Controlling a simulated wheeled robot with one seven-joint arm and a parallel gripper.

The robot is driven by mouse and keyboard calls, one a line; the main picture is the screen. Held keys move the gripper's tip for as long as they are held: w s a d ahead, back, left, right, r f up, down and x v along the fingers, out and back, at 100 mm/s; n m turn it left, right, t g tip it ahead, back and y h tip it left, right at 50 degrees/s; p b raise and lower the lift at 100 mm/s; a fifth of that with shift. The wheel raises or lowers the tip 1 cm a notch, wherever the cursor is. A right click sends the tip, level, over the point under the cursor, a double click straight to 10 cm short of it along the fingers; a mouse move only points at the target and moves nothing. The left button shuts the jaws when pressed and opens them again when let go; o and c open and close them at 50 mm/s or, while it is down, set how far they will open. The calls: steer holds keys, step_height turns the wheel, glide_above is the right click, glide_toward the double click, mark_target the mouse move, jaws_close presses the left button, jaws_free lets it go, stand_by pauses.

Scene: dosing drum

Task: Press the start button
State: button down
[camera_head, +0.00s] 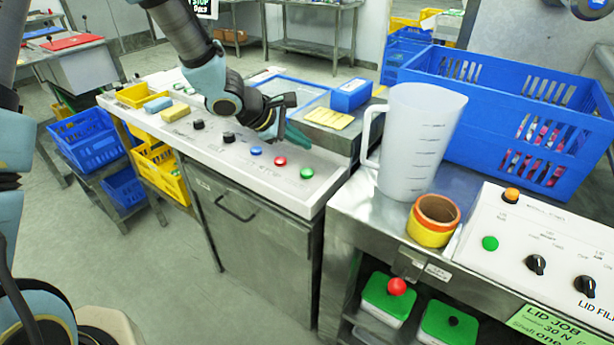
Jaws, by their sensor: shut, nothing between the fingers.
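A white control panel stands at the centre left. On its front part are a blue button (256,151), a red button (280,161) and a green button (307,173) in a row. Their labels are too small to read, so I cannot tell which is marked start. My gripper (294,137) is shut and empty, above the panel behind these buttons in the picture. It appears apart from them, though its exact height is unclear. Another green button (490,243) is on the lid panel (545,225) at the right.
Black knobs (198,124) lie left of the blue button. A yellow plate (328,117) and blue box (350,95) are behind the panel. A clear jug (420,140), orange and yellow rings (433,221) and a blue crate (520,115) stand on the right bench.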

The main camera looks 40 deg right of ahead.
steer(key=b, duration=0.3)
glide_above(302, 172)
step_height(302, 172, down, 4)
steer(key=shift+s+f, duration=0.1)
steer(key=shift+f, duration=0.1)
steer(key=shift+f+b, duration=0.6)
steer(key=shift+b, duration=0.15)
steer(key=shift+f+b, duration=0.15)
steer(key=shift+b, duration=0.15)
stand_by(0.8)
steer(key=shift+f+b, duration=0.25)
steer(key=shift+b, duration=0.2)
